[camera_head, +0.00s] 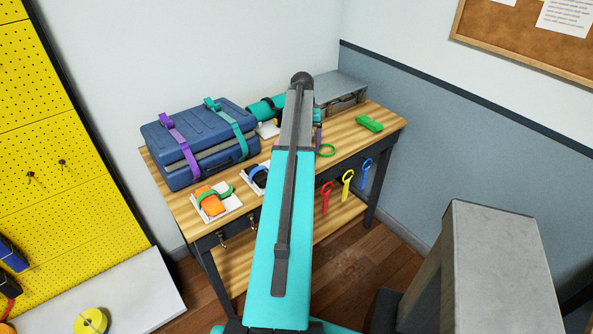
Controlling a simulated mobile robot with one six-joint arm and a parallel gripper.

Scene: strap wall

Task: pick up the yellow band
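A round yellow coil (90,320), which looks like a rolled-up band, lies at the bottom left edge of the view on a pale grey surface. The picture's lower edge partly cuts it off. A yellow looped item (347,181) also hangs on the front of the workbench, between a red one (327,195) and a blue one (366,170). I cannot tell for sure which yellow thing is the band. My arm reaches up over the bench through the middle of the picture. My gripper cannot be made out.
The wooden workbench (382,130) carries a blue case (205,132) with purple and green straps, a grey case (340,88), a green block (369,123) and small items on white cards. A yellow pegboard (40,130) stands left. The pale surface (140,290) has free room.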

